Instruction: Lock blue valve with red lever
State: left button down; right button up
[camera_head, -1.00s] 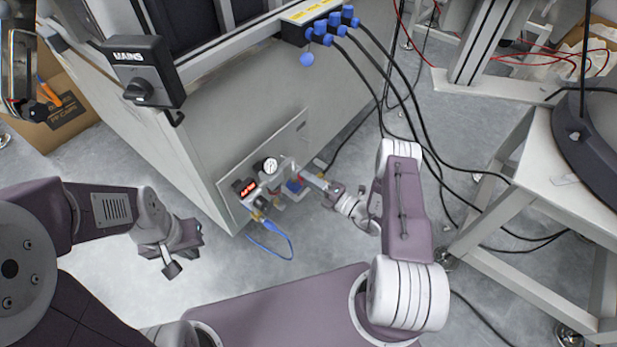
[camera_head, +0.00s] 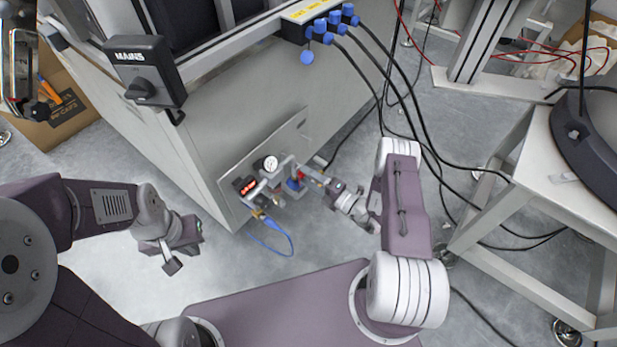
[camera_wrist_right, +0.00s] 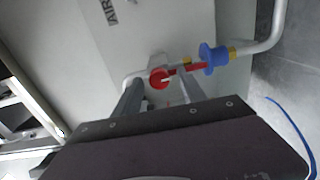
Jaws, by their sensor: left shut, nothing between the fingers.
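The blue valve part (camera_wrist_right: 213,58) sits on a pipe in the right wrist view. It also shows small in the head view (camera_head: 294,184). The red lever (camera_wrist_right: 190,69) runs from its round red hub (camera_wrist_right: 159,78) to the blue part and appears to touch it. My right gripper (camera_wrist_right: 158,90) is open, with its two fingers apart on either side of the red hub. The right finger's tip is close to the lever; I cannot tell whether they touch. In the head view my right gripper (camera_head: 320,180) points at the valve from the right. My left gripper (camera_head: 172,264) is shut and empty, away from the panel.
A pressure gauge (camera_head: 270,163) and a red-lit display (camera_head: 246,186) sit left of the valve. A blue hose (camera_head: 280,236) loops below. A black MAINS switch (camera_head: 145,72) is on the cabinet (camera_head: 235,115). A white table (camera_head: 560,185) stands at right, with cables hanging nearby.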

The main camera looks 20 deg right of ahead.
jog(key=p+v, duration=0.4)
jog(key=v, duration=0.5)
dwell(0.5)
